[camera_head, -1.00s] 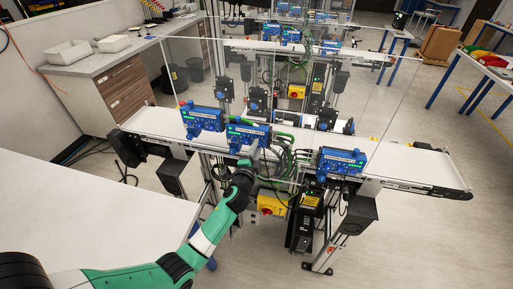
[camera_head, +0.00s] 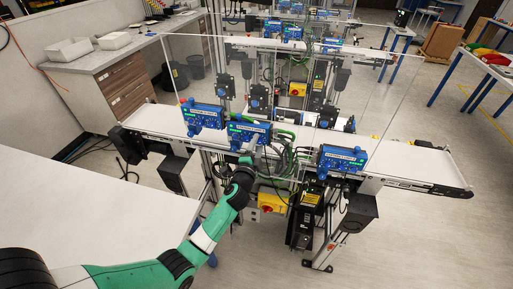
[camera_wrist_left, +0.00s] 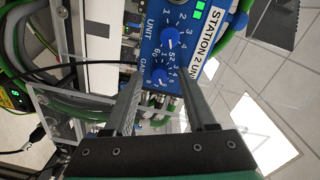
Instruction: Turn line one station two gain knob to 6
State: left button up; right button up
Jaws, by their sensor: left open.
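The blue station 2 unit (camera_wrist_left: 190,50) fills the upper middle of the left wrist view, its label tilted. Its lower blue knob (camera_wrist_left: 159,75) sits beside the lettering "GAIN", inside a ring of numbers. Another blue knob (camera_wrist_left: 170,38) is above it. In the head view, my left gripper (camera_head: 250,158) is at the front of the middle blue unit (camera_head: 247,131). In the left wrist view, my left gripper (camera_wrist_left: 158,79) is open, with its fingertips on either side of the gain knob. Contact cannot be told. My right gripper is not in view.
Other blue units stand to the left (camera_head: 203,115) and right (camera_head: 342,157) along the white conveyor (camera_head: 415,166). Green hoses (camera_wrist_left: 75,102) and black cables run close to the left finger. A clear panel (camera_head: 385,100) rises behind the units. A white table (camera_head: 75,205) lies front left.

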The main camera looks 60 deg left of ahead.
pick_arm(q)
jog(key=v, duration=1.1)
jog(key=shift+s+d+p, duration=0.25)
jog(key=shift+p, duration=0.2)
